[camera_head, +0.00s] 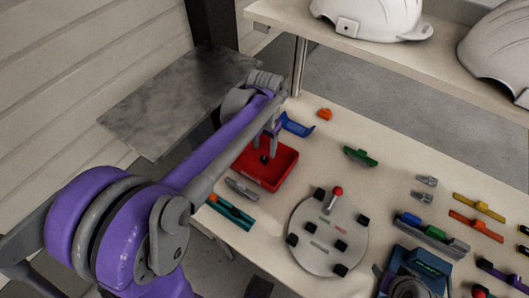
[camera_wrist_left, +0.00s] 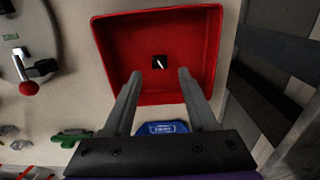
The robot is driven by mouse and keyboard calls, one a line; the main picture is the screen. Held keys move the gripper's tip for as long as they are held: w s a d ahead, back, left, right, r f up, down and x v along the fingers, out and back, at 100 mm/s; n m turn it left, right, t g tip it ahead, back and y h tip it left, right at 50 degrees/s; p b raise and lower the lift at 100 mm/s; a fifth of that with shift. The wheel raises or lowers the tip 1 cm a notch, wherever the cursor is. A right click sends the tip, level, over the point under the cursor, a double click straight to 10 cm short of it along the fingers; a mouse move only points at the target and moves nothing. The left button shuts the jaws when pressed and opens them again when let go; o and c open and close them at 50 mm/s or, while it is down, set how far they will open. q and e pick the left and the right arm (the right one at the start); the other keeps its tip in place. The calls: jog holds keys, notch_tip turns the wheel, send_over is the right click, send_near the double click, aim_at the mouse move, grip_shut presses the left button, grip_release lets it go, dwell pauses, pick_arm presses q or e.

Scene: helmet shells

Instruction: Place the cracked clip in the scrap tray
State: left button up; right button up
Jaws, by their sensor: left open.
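The red tray (camera_head: 284,172), which I take to be the scrap tray, stands near the left end of the table. It also shows in the left wrist view (camera_wrist_left: 205,50). A small black clip (camera_wrist_left: 160,62) with a white crack-like line lies on its floor; it shows as a dark spot in the head view (camera_head: 264,159). My left gripper (camera_wrist_left: 159,76) points down over the tray, its two fingers apart with nothing between them. The clip lies just beyond the fingertips and appears apart from them. In the head view my left gripper (camera_head: 265,146) partly covers the tray.
A blue tray (camera_head: 298,126) stands behind the red tray. Orange (camera_head: 325,114), green (camera_head: 360,156) and grey (camera_head: 242,189) parts lie around. A round plate (camera_head: 310,252) with black clips and a red-knobbed lever (camera_head: 337,195) stands front centre. White helmet shells (camera_head: 375,18) sit on the shelf above.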

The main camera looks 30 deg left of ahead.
aim_at(264, 158)
pick_arm(q)
notch_tip(264, 158, up, 7)
jog(key=s+d+f+t, duration=0.1)
jog(key=s+d+f, duration=0.1)
jog(key=s, duration=0.3)
jog(key=s+d+f+t, duration=0.2)
jog(key=s+f, duration=0.1)
jog(key=s, duration=0.3)
jog(key=s+d+f+n+t, duration=0.1)
jog(key=s+d+f+t, duration=0.1)
jog(key=s, duration=0.3)
jog(key=shift+s+d+f+p, duration=0.3)
jog(key=shift+d+f, duration=0.2)
jog(key=shift+f, duration=0.2)
jog(key=shift+s+a, duration=0.1)
